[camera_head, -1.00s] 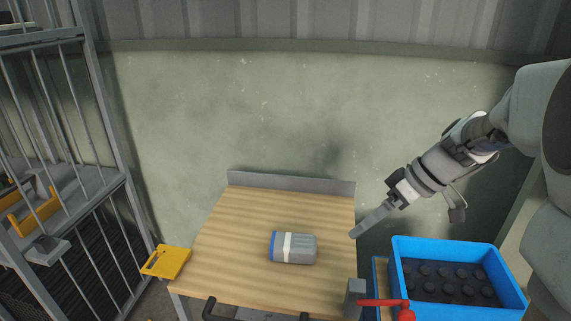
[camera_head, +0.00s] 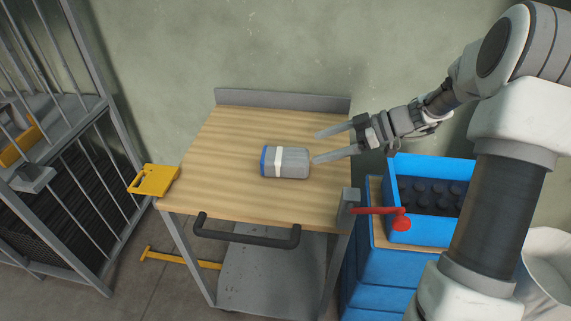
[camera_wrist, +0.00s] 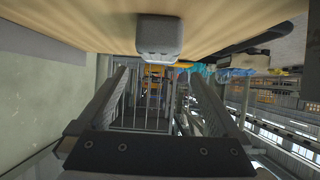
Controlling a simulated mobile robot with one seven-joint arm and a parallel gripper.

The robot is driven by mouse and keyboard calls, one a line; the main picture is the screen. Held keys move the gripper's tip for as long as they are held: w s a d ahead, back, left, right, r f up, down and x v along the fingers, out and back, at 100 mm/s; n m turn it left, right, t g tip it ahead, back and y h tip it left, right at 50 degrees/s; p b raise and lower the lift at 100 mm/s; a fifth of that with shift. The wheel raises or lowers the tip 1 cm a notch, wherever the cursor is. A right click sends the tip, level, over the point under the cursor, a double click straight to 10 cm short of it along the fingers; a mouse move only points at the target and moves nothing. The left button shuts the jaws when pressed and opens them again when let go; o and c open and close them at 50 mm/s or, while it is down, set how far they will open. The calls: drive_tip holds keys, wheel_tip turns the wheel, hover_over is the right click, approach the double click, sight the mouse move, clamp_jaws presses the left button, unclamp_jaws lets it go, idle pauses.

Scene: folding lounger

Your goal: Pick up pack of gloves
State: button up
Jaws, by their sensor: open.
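The pack of gloves (camera_head: 293,163) is a grey bundle with a white band and a blue end. It lies on the wooden top of a cart (camera_head: 225,205). My gripper (camera_head: 317,147) is open and empty, just to the right of the pack, with its fingers pointing left. One fingertip looks close to the pack's right end in the head view; I cannot tell if they touch. In the wrist view the pack (camera_wrist: 158,38) shows its grey end at the top centre, beyond and between the open fingers (camera_wrist: 160,85).
A raised grey lip (camera_head: 280,101) runs along the cart's back edge. A black handle (camera_head: 245,232) is at the front and a red lever (camera_head: 385,211) at the front right corner. A blue crate (camera_head: 405,232) stands to the right. A yellow holder (camera_head: 155,180) is at the left.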

sight(289, 155)
drive_tip(key=b+x, duration=0.1)
drive_tip(key=x, duration=0.9)
drive_tip(key=shift+w+a+f, duration=0.1)
drive_tip(key=shift+w+a, duration=0.05)
drive_tip(key=shift+a, duration=0.25)
drive_tip(key=shift+c, duration=0.3)
drive_tip(key=c, duration=1.2)
drive_tip(key=shift+o, duration=0.2)
